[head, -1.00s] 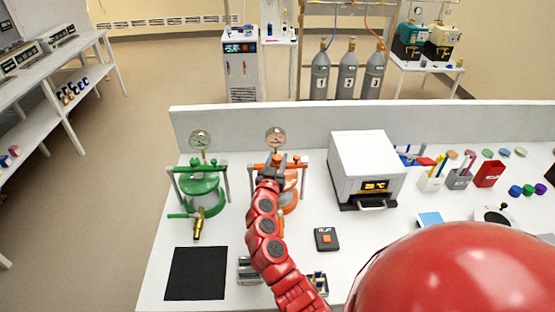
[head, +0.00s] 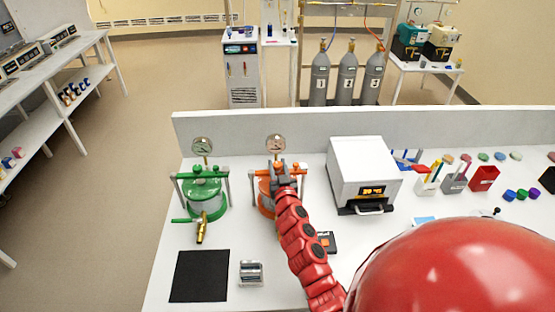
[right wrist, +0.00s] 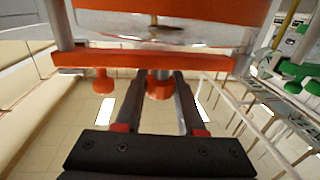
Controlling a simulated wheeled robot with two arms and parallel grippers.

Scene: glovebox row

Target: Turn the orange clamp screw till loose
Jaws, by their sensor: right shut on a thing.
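The orange vessel (head: 265,198) stands on the white bench with a round gauge above it, partly hidden by my right arm. Its orange crossbar shows close up in the right wrist view (right wrist: 205,63). The orange clamp screw (right wrist: 159,86) sits at the middle of that bar, between my fingers. My right gripper (right wrist: 159,80) is shut on the screw, one finger on each side. In the head view, my right gripper (head: 280,172) is over the vessel's top and covers the screw. My left gripper is out of view.
A green vessel (head: 204,192) with a brass valve (head: 200,232) stands to the left. A white oven box (head: 363,165) stands to the right. A black mat (head: 200,276) and a small metal block (head: 251,273) lie in front. A low back wall (head: 380,128) runs behind.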

